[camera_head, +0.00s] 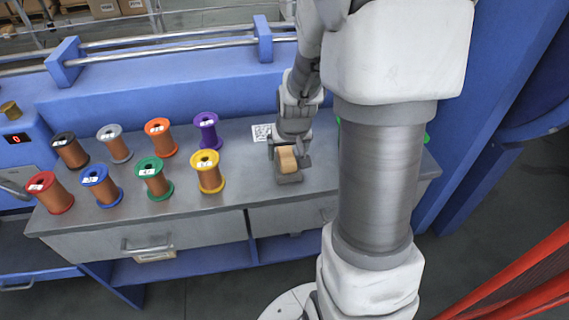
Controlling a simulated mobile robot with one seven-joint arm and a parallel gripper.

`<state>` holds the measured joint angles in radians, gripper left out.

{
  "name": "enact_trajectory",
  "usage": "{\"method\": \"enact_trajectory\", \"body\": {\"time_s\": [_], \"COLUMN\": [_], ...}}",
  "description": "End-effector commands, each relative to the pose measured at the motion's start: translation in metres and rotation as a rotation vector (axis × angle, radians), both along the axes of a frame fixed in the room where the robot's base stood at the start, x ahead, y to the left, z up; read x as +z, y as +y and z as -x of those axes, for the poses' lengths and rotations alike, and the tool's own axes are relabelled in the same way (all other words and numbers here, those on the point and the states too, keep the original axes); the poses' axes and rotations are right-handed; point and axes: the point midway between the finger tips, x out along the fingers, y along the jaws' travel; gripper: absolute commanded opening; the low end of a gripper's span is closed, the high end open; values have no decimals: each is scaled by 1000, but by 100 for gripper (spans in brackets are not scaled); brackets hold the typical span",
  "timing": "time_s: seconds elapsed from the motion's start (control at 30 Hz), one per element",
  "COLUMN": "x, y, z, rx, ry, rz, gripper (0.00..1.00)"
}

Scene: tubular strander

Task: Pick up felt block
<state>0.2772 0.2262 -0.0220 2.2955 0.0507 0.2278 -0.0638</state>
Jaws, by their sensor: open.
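A tan, wooden-looking felt block (287,160) sits on a small dark grey base or tray (289,178) on the grey bench top. My gripper (289,150) points down at the block from above and behind it. Its jaws are open and look to be around or just behind the block; I cannot tell whether they touch it. My arm hides part of the bench to the right of the block.
Several copper wire spools with coloured flanges stand left of the block; the yellow spool (208,172) and purple spool (207,131) are nearest. A printed marker (262,133) lies behind the block. The grey bench top (240,188) is bare between the yellow spool and the block.

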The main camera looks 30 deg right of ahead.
Motion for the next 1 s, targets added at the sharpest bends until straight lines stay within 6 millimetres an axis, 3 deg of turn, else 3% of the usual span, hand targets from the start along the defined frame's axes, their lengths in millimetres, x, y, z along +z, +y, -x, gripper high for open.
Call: {"method": "enact_trajectory", "body": {"time_s": [0.1, 0.33, 0.8, 1.0], "x": [-16, -15, -15, -15], "y": [-1, -1, -1, -1], "z": [-5, -6, -6, -6], "rx": [0, 1, 1, 1], "ry": [1, -1, 0, -1], "rz": [0, 1, 0, 1], "gripper": [85, 85, 0, 0]}}
